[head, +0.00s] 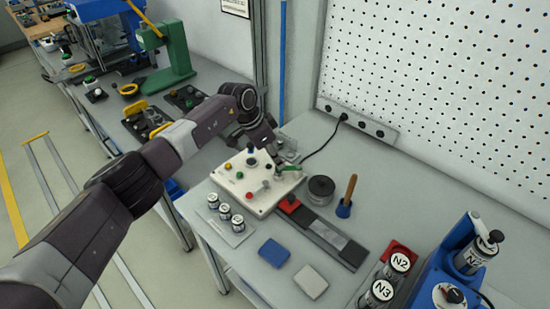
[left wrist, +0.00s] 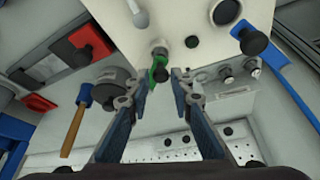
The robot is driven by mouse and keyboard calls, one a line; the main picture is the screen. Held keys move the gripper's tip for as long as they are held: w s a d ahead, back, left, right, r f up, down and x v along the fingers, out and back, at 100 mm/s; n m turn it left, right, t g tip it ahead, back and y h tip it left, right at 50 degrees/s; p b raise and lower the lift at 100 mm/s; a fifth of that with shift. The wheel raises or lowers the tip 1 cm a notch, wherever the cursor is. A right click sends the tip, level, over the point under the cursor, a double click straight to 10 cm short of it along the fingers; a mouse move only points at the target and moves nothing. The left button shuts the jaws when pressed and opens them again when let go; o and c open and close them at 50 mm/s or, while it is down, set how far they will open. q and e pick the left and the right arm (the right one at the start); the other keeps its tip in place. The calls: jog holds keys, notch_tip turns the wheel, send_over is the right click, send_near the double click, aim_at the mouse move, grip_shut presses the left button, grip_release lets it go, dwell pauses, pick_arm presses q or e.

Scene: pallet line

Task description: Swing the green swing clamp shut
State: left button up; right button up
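The green swing clamp (head: 291,168) sits at the back right corner of a cream control box (head: 232,187) on the bench. In the left wrist view the green clamp (left wrist: 158,72) shows as a small green arm beside a round metal post. My left gripper (left wrist: 165,77) is open, with its two fingertips apart. The green clamp is at the gap between them, nearer the left finger in the picture; I cannot tell whether they touch. In the head view my left gripper (head: 283,156) is small and partly hidden behind my wrist. My right gripper is not in view.
Blue (head: 274,252) and grey (head: 311,281) pads lie in front. A pegboard wall stands behind.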

pick_arm(q)
jog(key=shift+o, duration=1)
jog(key=shift+a+r, duration=0.1)
jog(key=v, duration=1.1)
jog(key=shift+r, duration=0.35)
